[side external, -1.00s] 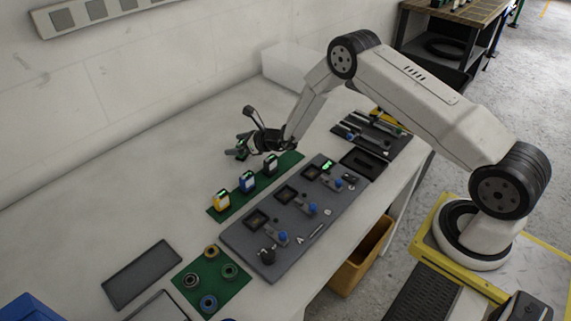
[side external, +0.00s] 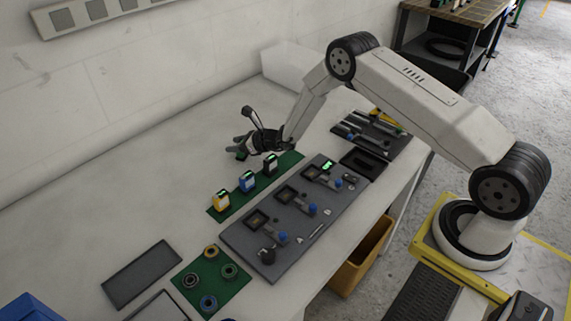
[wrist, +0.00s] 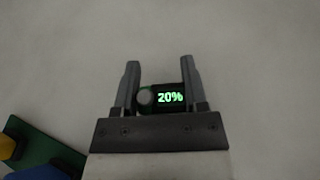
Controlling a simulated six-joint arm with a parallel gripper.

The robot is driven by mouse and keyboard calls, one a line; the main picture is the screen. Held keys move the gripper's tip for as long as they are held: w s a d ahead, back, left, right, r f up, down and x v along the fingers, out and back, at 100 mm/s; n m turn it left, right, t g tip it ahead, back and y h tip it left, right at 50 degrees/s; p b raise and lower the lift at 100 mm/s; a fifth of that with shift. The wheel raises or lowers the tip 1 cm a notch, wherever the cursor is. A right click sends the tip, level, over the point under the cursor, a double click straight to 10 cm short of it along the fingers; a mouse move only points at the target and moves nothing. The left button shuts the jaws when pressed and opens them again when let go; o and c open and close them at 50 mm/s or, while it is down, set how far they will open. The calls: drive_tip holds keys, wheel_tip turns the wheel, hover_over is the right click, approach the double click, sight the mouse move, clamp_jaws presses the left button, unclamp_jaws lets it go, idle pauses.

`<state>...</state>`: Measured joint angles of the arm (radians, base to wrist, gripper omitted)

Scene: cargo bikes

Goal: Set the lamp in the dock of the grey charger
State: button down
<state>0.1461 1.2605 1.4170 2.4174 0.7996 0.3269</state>
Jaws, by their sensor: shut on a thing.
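My gripper (side external: 240,147) is over the bare table, just behind the far end of the green mat. In the wrist view, its two fingers (wrist: 160,82) are closed on the sides of a small dark lamp (wrist: 172,97). The lamp has a round grey knob and a lit green "20%" display. A grey charging board (side external: 232,237) lies in front of the mat with several square docks and blue knobs; a green display (side external: 327,165) glows at its far end. I cannot tell for certain which part is the grey charger.
Yellow (side external: 222,200), blue (side external: 247,181) and dark (side external: 270,163) units stand on the green mat (side external: 228,208). Rings sit on a nearer green mat (side external: 230,286). A dark tray (side external: 142,274) lies at left. A black tray (side external: 363,164) is beyond the board.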

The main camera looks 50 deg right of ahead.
drive_tip(key=shift+r, duration=0.1)
drive_tip(key=shift+r, duration=0.7)
drive_tip(key=s+r, duration=1.1)
drive_tip(key=s, duration=0.3)
drive_tip(key=shift+r, duration=0.2)
drive_tip(key=shift+a, duration=0.1)
drive_tip(key=shift+r, duration=0.1)
